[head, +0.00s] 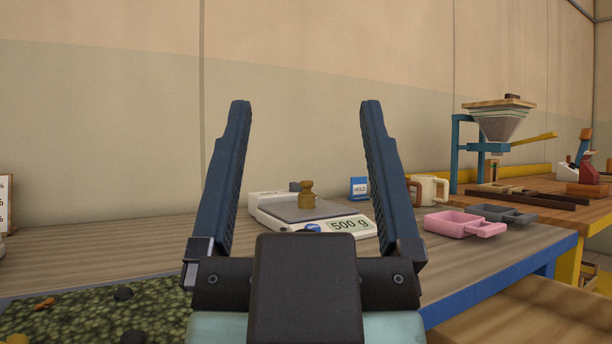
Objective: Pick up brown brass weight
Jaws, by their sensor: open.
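The brown brass weight (307,196) stands upright on the plate of a white scale (274,216), whose display reads 500 g. The left finger covers part of the bench beside the scale.
The scale stands on a wooden bench with a blue edge (490,292). A pink tray (458,224), a grey tray (497,213), mugs (429,188) and a blue card (359,188) are right of it. A hopper on a blue stand (456,155) is farther right. Green beans (80,315) lie at lower left.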

